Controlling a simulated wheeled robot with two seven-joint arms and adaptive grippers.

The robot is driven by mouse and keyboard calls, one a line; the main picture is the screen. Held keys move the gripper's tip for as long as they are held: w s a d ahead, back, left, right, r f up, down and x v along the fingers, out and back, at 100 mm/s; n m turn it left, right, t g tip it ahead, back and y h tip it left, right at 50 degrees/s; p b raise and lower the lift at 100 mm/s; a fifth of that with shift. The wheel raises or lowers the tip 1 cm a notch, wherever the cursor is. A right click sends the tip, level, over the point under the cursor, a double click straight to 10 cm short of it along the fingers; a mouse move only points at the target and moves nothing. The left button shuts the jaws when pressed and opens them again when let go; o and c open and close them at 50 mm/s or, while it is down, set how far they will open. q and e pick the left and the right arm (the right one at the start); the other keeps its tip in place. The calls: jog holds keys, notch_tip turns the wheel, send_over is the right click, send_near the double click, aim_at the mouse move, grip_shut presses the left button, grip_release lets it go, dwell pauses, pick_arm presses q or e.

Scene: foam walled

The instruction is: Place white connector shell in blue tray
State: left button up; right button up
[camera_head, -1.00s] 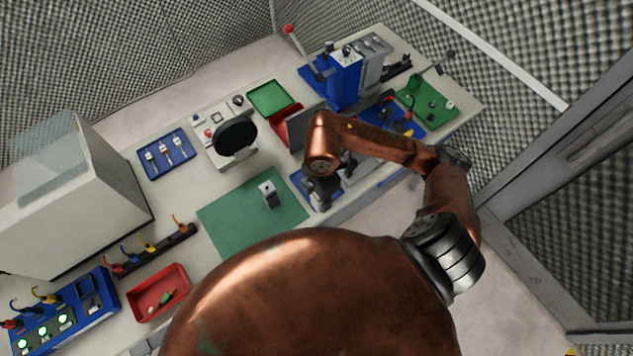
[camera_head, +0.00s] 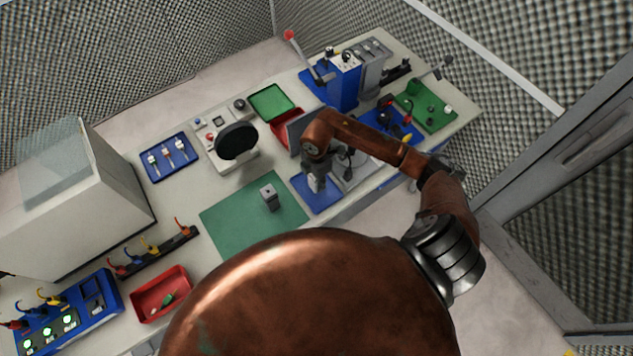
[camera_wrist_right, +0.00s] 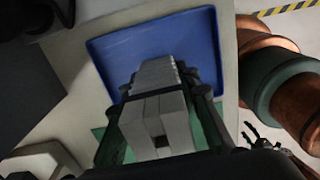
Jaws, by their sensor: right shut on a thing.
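My right gripper (camera_head: 318,184) is over the blue tray (camera_head: 304,193) near the table's front edge, pointing down. In the right wrist view the gripper (camera_wrist_right: 160,115) is shut on the white connector shell (camera_wrist_right: 158,128), a pale blocky piece with a small dark square hole. The shell lies over the blue tray (camera_wrist_right: 190,37), whose far part looks empty. I cannot tell whether the shell touches the tray floor. In the head view the shell is hard to make out at the gripper. My left gripper is not in view.
A green mat (camera_head: 235,222) lies left of the tray with a small grey block (camera_head: 269,196) on it. A round black disc (camera_head: 237,140) on a stand and a dark grey panel (camera_head: 299,130) stand behind. A red bin (camera_head: 160,292) is at front left.

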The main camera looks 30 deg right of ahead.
jog(key=shift+f, duration=0.7)
jog(key=shift+f, duration=0.1)
jog(key=o, duration=1.2)
jog(key=shift+r, duration=0.25)
notch_tip(320, 180, up, 12)
jog(key=shift+f+b, duration=0.1)
jog(key=shift+b, duration=0.65)
